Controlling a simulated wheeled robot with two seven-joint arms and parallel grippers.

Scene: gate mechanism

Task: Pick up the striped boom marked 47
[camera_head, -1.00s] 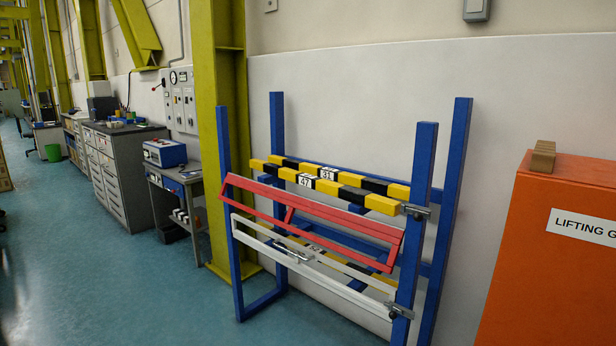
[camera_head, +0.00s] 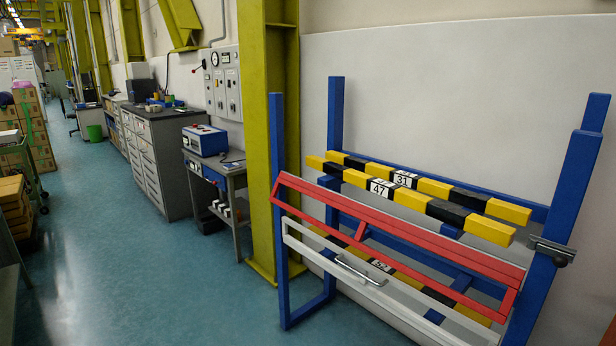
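The striped boom marked 47 (camera_head: 411,200) is a yellow and black bar with a white number label. It lies across the upper part of the blue rack (camera_head: 280,210), in front of a similar boom marked 31 (camera_head: 434,187). A third striped boom, marked 52 (camera_head: 382,265), lies lower, partly hidden behind the red frame (camera_head: 400,232) and the white frame with a metal handle (camera_head: 365,274). Neither of my grippers shows in the head view.
A metal clamp (camera_head: 551,250) is on the rack's right post. A yellow column (camera_head: 266,130) stands left of the rack. A bench with a blue device (camera_head: 205,140) and grey cabinets (camera_head: 160,160) line the wall.

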